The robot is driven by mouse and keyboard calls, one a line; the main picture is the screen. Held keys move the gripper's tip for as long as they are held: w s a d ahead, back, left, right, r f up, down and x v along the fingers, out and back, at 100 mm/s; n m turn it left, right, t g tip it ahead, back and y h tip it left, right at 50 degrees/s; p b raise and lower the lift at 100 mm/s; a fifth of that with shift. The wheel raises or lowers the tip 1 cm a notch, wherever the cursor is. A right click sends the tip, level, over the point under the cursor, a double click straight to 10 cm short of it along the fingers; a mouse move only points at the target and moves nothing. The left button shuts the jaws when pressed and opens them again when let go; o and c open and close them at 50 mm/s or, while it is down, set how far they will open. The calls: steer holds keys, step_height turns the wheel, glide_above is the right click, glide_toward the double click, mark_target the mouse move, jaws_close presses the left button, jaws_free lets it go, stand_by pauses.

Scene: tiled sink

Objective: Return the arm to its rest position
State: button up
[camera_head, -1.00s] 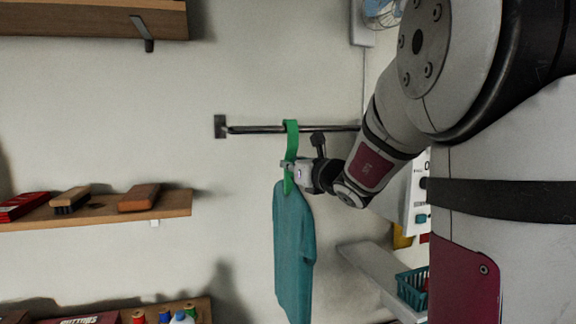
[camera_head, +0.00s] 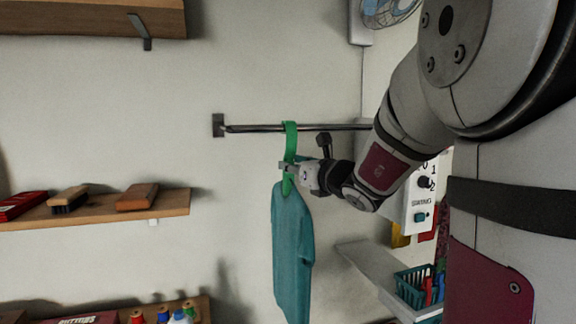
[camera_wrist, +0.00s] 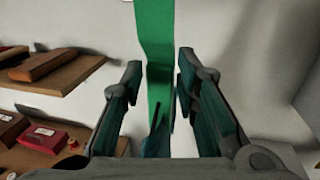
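My gripper (camera_head: 287,168) is at the upper part of a green hanger (camera_head: 291,140) that hangs from a dark metal rail (camera_head: 260,129) on the wall. In the wrist view, my two fingers (camera_wrist: 158,66) stand apart on either side of the green hanger strip (camera_wrist: 155,35); wall shows between the strip and the right finger. A teal shirt (camera_head: 292,250) hangs below the gripper on the hanger. My arm reaches in from the right, well away from my body.
A wooden shelf (camera_head: 100,207) with brushes and a brown block is at left; another shelf (camera_head: 90,20) is above. At right are a white control panel (camera_head: 420,205), a pale ledge (camera_head: 365,262) and a teal basket (camera_head: 412,290). A fan (camera_head: 388,12) is at the upper right.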

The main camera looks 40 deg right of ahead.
steer(key=s, duration=0.9)
steer(key=s+a+f+n+g+y, duration=0.3)
steer(key=a+n, duration=0.4)
steer(key=a, duration=0.1)
steer(key=s+a+f+n+g+y, duration=0.2)
steer(key=a+n, duration=0.4)
steer(key=a, duration=0.3)
steer(key=s+a+f+n+g+y, duration=0.3)
steer(key=a+n, duration=0.4)
steer(key=a, duration=0.1)
steer(key=s+d+f+n+g+h, duration=0.1)
steer(key=s+f+n+g+h, duration=0.3)
steer(key=s+n, duration=0.8)
step_height(320, 180, down, 4)
steer(key=n+h, duration=0.2)
steer(key=n, duration=0.3)
steer(key=shift+s+d+r+h, duration=0.15)
steer(key=shift+d+r+h, duration=0.1)
steer(key=shift+h, duration=0.15)
